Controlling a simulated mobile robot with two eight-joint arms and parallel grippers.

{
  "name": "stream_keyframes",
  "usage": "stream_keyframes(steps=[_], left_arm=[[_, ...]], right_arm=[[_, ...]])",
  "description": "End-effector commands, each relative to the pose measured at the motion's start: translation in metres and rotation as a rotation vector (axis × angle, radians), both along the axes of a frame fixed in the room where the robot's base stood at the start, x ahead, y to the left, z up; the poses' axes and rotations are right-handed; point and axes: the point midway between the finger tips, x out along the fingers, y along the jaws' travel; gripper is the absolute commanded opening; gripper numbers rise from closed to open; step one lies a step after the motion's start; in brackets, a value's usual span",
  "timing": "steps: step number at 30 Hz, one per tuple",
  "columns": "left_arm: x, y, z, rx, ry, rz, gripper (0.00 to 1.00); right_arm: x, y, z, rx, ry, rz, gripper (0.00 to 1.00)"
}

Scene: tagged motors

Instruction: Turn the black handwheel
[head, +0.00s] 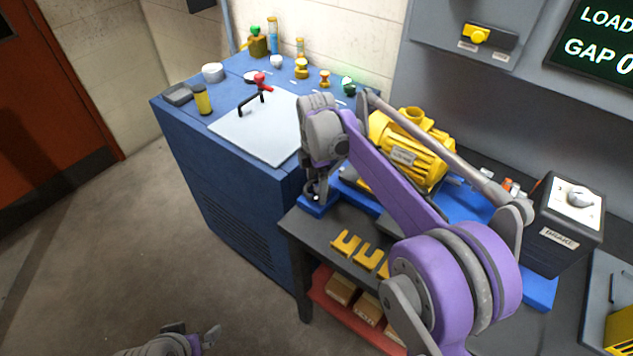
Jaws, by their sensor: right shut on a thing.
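My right gripper (316,192) points down at the left end of the blue motor bed on the dark bench. It is shut on a small dark part there, which looks like the black handwheel; my own wrist and fingers hide most of it. The yellow motor (408,150) stands on the bed just right of my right wrist. My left gripper (208,340) is low at the bottom edge, over the floor and away from the bench; its jaw opening cannot be made out.
Yellow forked shims (345,243) lie at the bench front. A BRAKE box (562,225) stands right. Floor at left is clear.

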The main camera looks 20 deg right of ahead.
Motion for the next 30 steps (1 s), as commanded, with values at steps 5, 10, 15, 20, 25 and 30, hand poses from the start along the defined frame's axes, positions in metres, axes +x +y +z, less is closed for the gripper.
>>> stream_keyframes(steps=[5,10,15,20,25,30], left_arm=[[0.0007,0.0000,0.0030,0.000,-0.001,0.000,1.00],[0.0012,0.0000,0.0050,0.000,-0.002,0.000,1.00],[0.0016,0.0000,0.0068,0.000,-0.003,0.000,1.00],[0.0020,0.0000,0.0083,0.000,-0.004,0.000,1.00],[0.0023,0.0000,0.0097,0.000,-0.004,0.000,1.00],[0.0027,0.0000,0.0109,0.000,-0.005,0.000,1.00]], right_arm=[[0.0008,-0.0004,0.0010,-0.001,-0.001,-0.167,0.37],[0.0012,-0.0005,0.0009,-0.001,-0.001,-0.328,0.37],[0.0015,-0.0006,0.0007,-0.001,-0.001,-0.490,0.37],[0.0018,-0.0008,0.0006,-0.001,-0.001,-0.642,0.37],[0.0021,-0.0011,0.0006,-0.001,-0.001,-0.803,0.37],[0.0024,-0.0014,0.0006,-0.001,-0.001,-0.964,0.37]])
